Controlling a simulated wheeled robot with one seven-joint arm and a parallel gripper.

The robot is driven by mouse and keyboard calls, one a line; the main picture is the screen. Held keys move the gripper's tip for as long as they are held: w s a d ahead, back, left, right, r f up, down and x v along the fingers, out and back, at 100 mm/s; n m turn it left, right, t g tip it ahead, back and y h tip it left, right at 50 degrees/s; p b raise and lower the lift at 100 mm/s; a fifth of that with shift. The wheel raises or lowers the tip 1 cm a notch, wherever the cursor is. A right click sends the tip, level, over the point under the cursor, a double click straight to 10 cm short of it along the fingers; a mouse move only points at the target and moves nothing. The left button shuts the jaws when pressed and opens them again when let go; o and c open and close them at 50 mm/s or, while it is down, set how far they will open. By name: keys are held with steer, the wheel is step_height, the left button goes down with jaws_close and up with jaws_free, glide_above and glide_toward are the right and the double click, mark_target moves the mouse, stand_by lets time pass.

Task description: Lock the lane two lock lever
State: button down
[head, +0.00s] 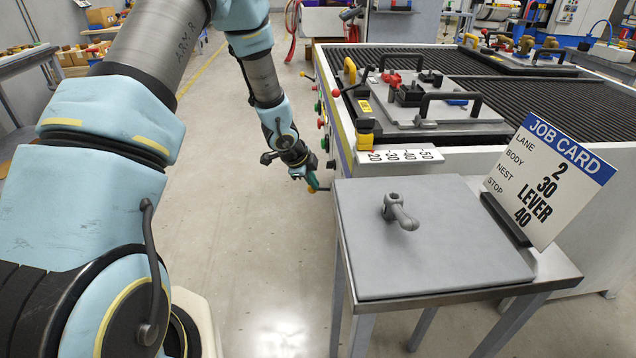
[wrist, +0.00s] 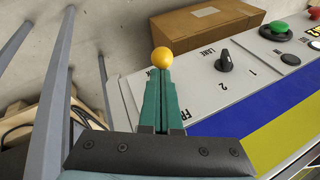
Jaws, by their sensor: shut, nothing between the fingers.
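My gripper (head: 312,184) is low beside the machine's side panel in the head view. In the wrist view, its green fingers (wrist: 162,95) are shut together with nothing between them. A yellow ball knob (wrist: 161,57) is just beyond the fingertips; it looks like the end of a lever, whose rod is mostly hidden by the fingers. I cannot tell whether they touch. A label beginning "FR" is partly hidden.
A side table (head: 430,240) carries a grey metal part (head: 400,211) and a job card (head: 546,180) reading lane 2, body 30, nest lever, stop 40. Fixtures with black handles (head: 465,103) sit on the machine bed. A cardboard box (wrist: 205,25) is beyond the panel. Floor left of the machine is clear.

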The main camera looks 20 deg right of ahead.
steer(key=shift+w+a+f+g+h, duration=0.15)
steer(key=shift+a+f+h, duration=0.15)
steer(key=shift+f+h, duration=0.15)
steer(key=shift+a+f+g+h, duration=0.15)
steer(key=shift+a+f+h, duration=0.1)
steer(key=shift+f+h, duration=0.15)
steer(key=shift+w+a+f+n+g+h+b, duration=0.1)
steer(key=shift+f+n+g+h+b, duration=0.15)
steer(key=shift+f+h+b, duration=0.7)
steer(key=shift+a+f+n+g+h+b, duration=0.15)
steer(key=shift+f+n+h+b, duration=0.1)
steer(key=shift+f+h+b, duration=0.6)
steer(key=shift+f, duration=0.1)
